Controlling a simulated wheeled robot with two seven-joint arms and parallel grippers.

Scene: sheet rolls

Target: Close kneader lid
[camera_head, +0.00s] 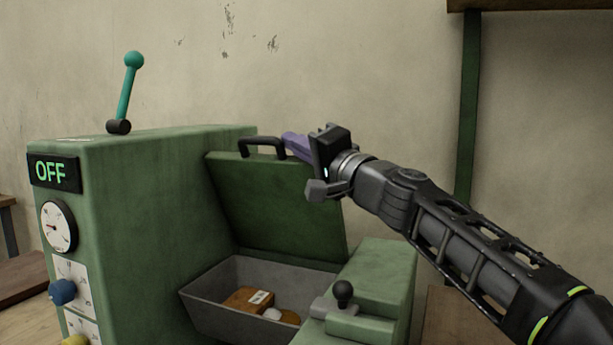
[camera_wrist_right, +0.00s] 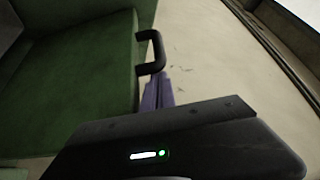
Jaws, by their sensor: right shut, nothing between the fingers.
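The green kneader lid (camera_head: 275,205) stands raised and open, tilted back over the grey kneader basin (camera_head: 200,308). A black handle (camera_head: 262,146) sits on its top edge; the handle also shows in the right wrist view (camera_wrist_right: 152,52). My right gripper (camera_head: 287,144), with purple fingers, is shut and empty at the lid's top edge, close beside the handle. I cannot tell whether it touches the lid or handle. In the right wrist view the purple fingers (camera_wrist_right: 157,92) point toward the handle. My left gripper is not in view.
The green machine body (camera_head: 140,210) shows an OFF display (camera_head: 54,171), a gauge (camera_head: 59,227) and a teal lever (camera_head: 128,88). Brown and pale pieces (camera_head: 250,300) lie in the basin. A black knob (camera_head: 342,290) stands at its right. The wall is behind.

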